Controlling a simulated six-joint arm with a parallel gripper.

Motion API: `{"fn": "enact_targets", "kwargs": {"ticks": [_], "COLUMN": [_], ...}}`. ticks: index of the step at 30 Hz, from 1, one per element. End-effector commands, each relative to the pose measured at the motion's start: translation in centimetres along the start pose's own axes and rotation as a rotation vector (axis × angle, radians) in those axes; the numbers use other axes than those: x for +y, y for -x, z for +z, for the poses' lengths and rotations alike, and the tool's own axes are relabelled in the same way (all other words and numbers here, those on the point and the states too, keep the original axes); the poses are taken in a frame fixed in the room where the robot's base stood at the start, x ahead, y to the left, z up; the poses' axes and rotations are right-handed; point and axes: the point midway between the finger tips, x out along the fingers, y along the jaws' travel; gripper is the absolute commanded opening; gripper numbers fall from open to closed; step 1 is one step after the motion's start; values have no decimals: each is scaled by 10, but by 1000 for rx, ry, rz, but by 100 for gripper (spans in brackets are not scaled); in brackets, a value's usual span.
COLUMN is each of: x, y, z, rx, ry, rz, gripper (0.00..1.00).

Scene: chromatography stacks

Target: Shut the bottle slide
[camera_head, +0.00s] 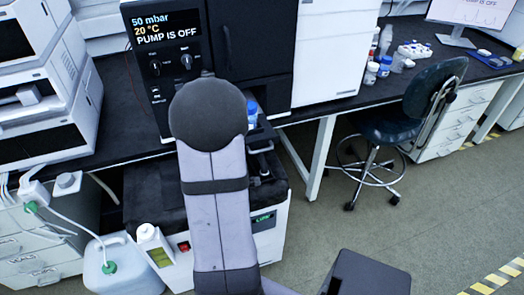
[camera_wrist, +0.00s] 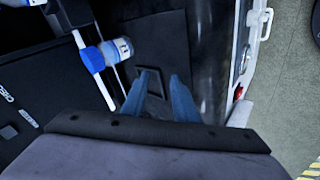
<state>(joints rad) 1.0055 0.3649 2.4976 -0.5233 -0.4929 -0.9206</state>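In the wrist view, a bottle with a blue cap (camera_wrist: 93,59) and a pale label lies across the upper left, beside a thin white rail (camera_wrist: 96,75). A little of a blue item (camera_head: 252,108) shows just right of my arm in the head view. The slide's outline is hard to make out against the dark surfaces, so I cannot tell how far it is out. My gripper (camera_wrist: 157,88) has its two blue fingers apart with nothing held between them. A dark rectangular panel shows beyond the fingertips. In the head view my arm hides the gripper.
A black control unit (camera_head: 160,45) reads "PUMP IS OFF". A pump box (camera_head: 268,222) stands below the bench, beside a white jug (camera_head: 120,265). A stool (camera_head: 395,125) stands at the right. Open floor (camera_head: 330,235) lies in front of it.

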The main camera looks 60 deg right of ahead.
Motion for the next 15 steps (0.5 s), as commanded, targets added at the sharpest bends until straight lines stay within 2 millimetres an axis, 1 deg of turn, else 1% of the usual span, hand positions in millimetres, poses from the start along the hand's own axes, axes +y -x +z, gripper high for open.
{"fn": "enact_targets", "kwargs": {"ticks": [1,5,9,12,15], "x": [9,29,48,56,59], "y": [2,8,24,39,54], "z": [16,49,85,107,124], "rx": [4,31,46,45,39], "ry": [20,101,190,242,286], "rz": [34,141,282,378,461], "gripper": [27,27,27,27,27]}}
